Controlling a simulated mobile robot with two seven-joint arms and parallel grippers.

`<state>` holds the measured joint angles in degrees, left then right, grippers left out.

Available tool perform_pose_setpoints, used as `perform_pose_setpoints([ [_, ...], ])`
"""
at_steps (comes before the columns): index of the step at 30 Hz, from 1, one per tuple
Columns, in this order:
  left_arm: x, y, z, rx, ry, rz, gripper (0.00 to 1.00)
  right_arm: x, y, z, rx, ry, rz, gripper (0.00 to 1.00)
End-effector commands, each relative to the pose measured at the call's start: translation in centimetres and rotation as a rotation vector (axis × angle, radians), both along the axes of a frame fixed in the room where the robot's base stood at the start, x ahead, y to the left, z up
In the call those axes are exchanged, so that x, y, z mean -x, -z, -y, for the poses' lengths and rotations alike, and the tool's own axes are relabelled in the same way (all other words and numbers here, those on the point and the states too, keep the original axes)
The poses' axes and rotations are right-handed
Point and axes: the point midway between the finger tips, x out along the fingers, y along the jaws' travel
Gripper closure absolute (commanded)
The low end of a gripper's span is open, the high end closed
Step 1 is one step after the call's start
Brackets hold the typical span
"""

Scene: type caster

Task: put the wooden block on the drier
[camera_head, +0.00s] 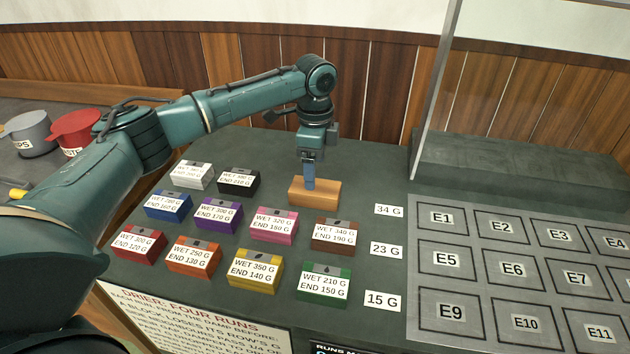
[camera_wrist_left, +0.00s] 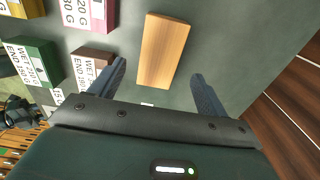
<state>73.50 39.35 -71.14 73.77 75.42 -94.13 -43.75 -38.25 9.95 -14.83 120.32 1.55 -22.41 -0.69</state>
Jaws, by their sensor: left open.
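The wooden block (camera_head: 322,194), plain light brown, lies on the dark table behind the coloured blocks. My left gripper (camera_head: 309,181) points down at it, with one blue finger showing in front of the block's upper part. In the left wrist view the block (camera_wrist_left: 163,50) lies ahead of and between the spread fingers of the left gripper (camera_wrist_left: 158,70), with a gap on each side. It is open and empty. A sign reading "DRIER: FOUR RUNS" (camera_head: 195,318) is at the front edge; which thing is the drier is unclear. My right gripper is not in view.
Several labelled coloured blocks stand in rows, with a brown one (camera_head: 335,236) near the wooden block. Weight cards, including "34 G" (camera_head: 388,210), lie to the right. A grey grid board (camera_head: 470,197) and a clear upright panel (camera_head: 436,90) stand further right.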

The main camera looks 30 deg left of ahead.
Motion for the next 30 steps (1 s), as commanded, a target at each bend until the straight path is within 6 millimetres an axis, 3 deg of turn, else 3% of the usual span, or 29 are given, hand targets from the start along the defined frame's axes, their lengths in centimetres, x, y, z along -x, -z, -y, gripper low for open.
perform_pose_setpoints([
  [3,-0.1,-2.5,0.0,0.000,0.000,0.002,0.24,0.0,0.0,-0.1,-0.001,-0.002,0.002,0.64],
  [10,0.0,-5.3,0.0,0.001,0.000,0.000,0.24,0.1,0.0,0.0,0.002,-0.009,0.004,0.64],
  [30,0.0,-5.7,0.0,0.000,-0.001,-0.001,0.24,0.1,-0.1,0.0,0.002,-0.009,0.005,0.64],
])
